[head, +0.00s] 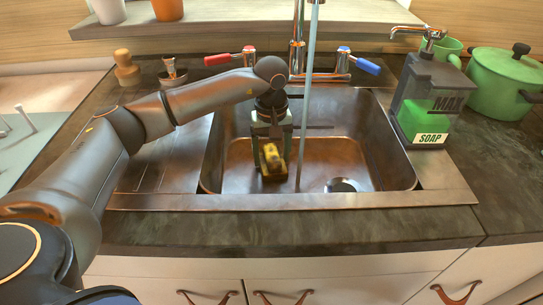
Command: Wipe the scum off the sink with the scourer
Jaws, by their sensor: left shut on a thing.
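The metal sink (345,110) is set in the dark counter, with water running from the tap in a thin stream (305,130). My left arm reaches in from the left, and my left gripper (270,148) points down into the basin, left of the stream. It is shut on the yellow and dark scourer (270,162), held low in the basin. I cannot tell whether the scourer touches the bottom. An orange-brown layer, seemingly the scum (330,160), covers much of the basin floor. My right gripper is not in view.
The tap (297,55) rises behind the basin, between a red handle (222,59) and a blue handle (365,66). A soap dispenser (425,100) and green pot (507,85) stand right. A wooden stamp-like object (126,70) and small metal cup (172,75) stand back left.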

